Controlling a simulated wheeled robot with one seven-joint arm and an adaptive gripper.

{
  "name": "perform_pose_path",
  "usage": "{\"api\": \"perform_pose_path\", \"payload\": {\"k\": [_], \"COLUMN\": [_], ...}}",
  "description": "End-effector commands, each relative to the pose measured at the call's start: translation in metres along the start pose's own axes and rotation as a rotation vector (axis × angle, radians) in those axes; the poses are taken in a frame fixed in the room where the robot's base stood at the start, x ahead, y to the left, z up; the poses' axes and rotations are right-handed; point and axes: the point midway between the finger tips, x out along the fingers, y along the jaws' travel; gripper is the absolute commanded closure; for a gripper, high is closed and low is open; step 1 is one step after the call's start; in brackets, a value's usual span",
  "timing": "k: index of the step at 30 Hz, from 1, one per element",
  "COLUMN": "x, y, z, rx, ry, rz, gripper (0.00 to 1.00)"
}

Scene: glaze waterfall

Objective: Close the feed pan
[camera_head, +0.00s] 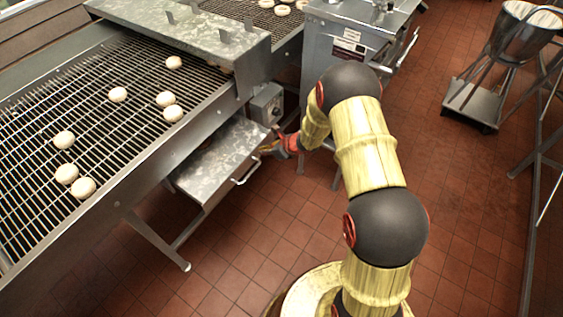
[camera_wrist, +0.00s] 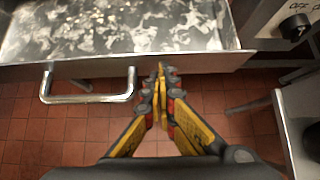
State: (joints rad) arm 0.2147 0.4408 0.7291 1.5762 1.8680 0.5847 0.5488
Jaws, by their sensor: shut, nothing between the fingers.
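The feed pan (camera_head: 215,163) is a shallow metal drawer under the wire conveyor in the head view. It is pulled out, with its mottled inside showing. Its bar handle (camera_head: 247,170) is on the front face. In the wrist view the pan (camera_wrist: 120,30) fills the top left and its handle (camera_wrist: 90,97) lies left of my gripper. My gripper (camera_wrist: 161,70) is shut and empty, with its fingertips close to the pan's front face, right of the handle. I cannot tell whether they touch it. In the head view my gripper (camera_head: 268,148) is near the pan's right front corner.
The wire conveyor (camera_head: 90,120) carries several round pale doughs above the pan. A control box with a knob (camera_head: 267,104) sits just behind the pan's right side. A metal cabinet (camera_head: 345,40) stands further back. A wheeled stand (camera_head: 472,100) is at right. Tiled floor in front is clear.

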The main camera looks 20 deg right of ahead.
Motion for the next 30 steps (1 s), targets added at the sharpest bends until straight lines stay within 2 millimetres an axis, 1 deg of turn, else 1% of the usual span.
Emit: {"api": "perform_pose_path", "payload": {"k": [1, 6, 12, 15, 18, 21, 24, 30], "x": [0.012, 0.044, 0.076, 0.089, 0.099, 0.106, 0.111, 0.115], "y": [0.001, 0.001, 0.001, 0.001, 0.0, 0.0, 0.0, 0.0], "z": [0.011, 0.044, 0.078, 0.091, 0.101, 0.107, 0.113, 0.116], "rx": [-0.006, -0.006, -0.005, -0.004, -0.003, -0.002, -0.002, -0.002], "ry": [-0.003, -0.002, -0.002, -0.002, -0.002, -0.001, -0.002, -0.002], "rz": [0.003, 0.003, 0.001, 0.001, 0.0, 0.001, 0.0, 0.0], "gripper": [1.0, 1.0, 1.0, 1.0, 1.0, 1.0, 1.0, 1.0]}}
